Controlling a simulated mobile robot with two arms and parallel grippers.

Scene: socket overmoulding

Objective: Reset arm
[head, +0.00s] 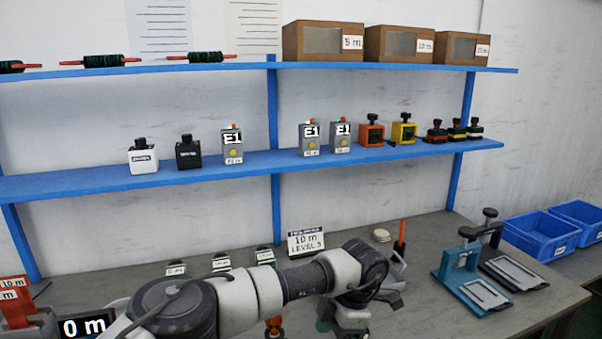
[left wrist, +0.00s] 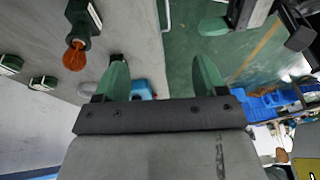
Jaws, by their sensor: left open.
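My left arm (head: 250,292) reaches in from the lower left of the head view, over the grey workbench (head: 130,285). Its gripper is low near the bench's front, with its fingertips not clear there. In the left wrist view the left gripper (left wrist: 162,78) shows two green fingertips spread wide with nothing between them. A green pad on a grey and black part at the top of that view looks like my right gripper (left wrist: 213,26); its jaw opening cannot be made out. The right gripper does not show in the head view.
A blue press-like fixture (head: 462,275) stands right of the arm, beside a grey plate fixture (head: 514,272). A dark piece with an orange end (left wrist: 75,55) is near the gripper. Blue bins (head: 540,235) are far right.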

